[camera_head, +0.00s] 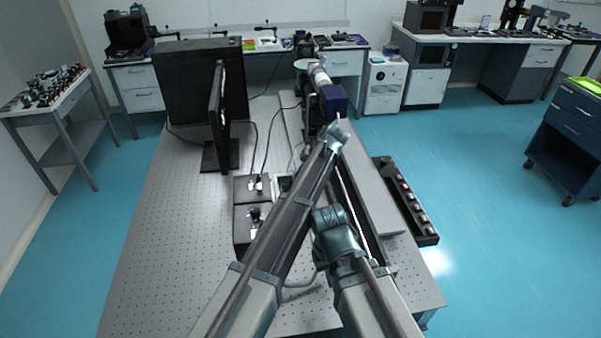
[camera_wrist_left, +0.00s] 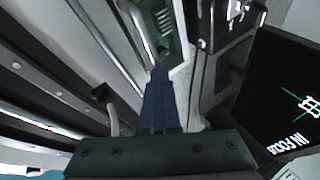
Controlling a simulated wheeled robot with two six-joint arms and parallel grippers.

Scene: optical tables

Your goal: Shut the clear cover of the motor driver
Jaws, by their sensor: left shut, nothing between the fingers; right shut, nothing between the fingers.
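In the left wrist view, my left gripper (camera_wrist_left: 160,72) has its dark blue fingers shut together with nothing between them. A green circuit board (camera_wrist_left: 166,20), apparently part of the motor driver, lies just beyond the fingertips. I cannot make out the clear cover or its angle, nor whether the fingers touch it. In the head view, my left arm crosses the table middle and hides much of this area. My right gripper (camera_head: 327,215) is shut and empty near the right side of the table, small and partly merged with my arm.
A monitor (camera_head: 216,112) stands left on the perforated table (camera_head: 160,230); its screen (camera_wrist_left: 285,95) reads "IN FOCUS". Two black boxes (camera_head: 243,223) with cables sit beside my left arm. A blue-ended device (camera_head: 332,101) stands beyond. The table's left side is clear.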

